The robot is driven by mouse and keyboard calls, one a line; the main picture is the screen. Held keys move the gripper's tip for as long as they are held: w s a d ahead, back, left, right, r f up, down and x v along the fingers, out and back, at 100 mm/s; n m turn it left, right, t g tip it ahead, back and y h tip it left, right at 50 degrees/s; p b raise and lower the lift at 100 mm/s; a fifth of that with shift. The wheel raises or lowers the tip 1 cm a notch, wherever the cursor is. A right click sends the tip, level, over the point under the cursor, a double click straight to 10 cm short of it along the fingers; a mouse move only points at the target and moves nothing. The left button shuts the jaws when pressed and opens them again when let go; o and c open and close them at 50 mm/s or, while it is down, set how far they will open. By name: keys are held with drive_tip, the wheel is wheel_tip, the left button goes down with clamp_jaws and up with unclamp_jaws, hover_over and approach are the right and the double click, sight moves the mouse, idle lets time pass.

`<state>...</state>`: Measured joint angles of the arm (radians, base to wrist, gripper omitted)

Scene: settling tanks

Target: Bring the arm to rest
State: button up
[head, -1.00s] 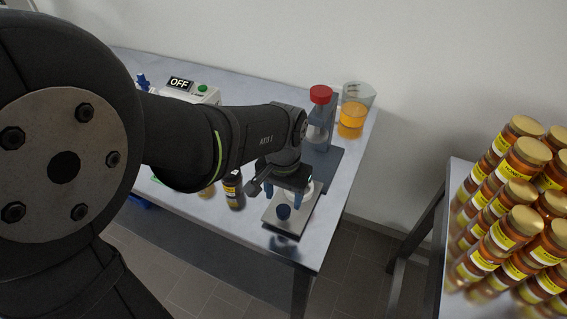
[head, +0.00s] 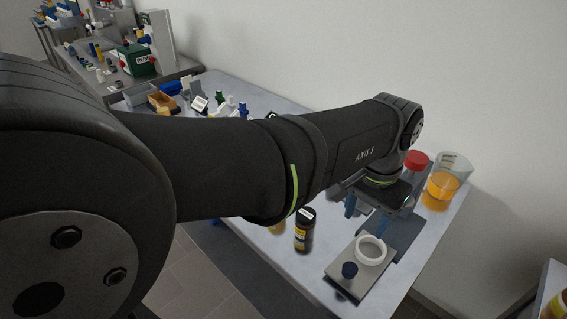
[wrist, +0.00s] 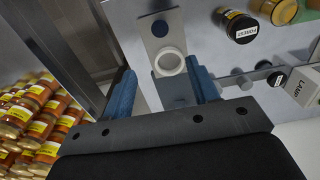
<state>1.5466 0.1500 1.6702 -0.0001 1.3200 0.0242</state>
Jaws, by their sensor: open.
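My gripper (head: 366,218) is open, with two blue fingers, and hangs above the grey plate of a stand at the right end of the bench. Nothing is between its fingers in the head view. In the wrist view my gripper (wrist: 162,70) has its fingers spread on either side of a white ring (wrist: 169,63), which lies beyond them on the plate. In the head view the white ring (head: 370,251) sits on the plate (head: 343,284), clear below the fingers, beside a dark blue knob (head: 349,270). My arm reaches across the bench from the left.
A red-capped vessel (head: 416,161) and a beaker of orange liquid (head: 447,182) stand behind my gripper. A dark labelled bottle (head: 305,230) stands left of the plate. Stacked amber jars (wrist: 35,115) are at left in the wrist view. A wall bounds the back.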

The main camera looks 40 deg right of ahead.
sight(350, 268)
drive_tip(key=shift+f, duration=0.1)
wheel_tip(350, 268, down, 17)
drive_tip(key=shift+f, duration=0.2)
idle(0.6)
drive_tip(key=shift+r, duration=0.1)
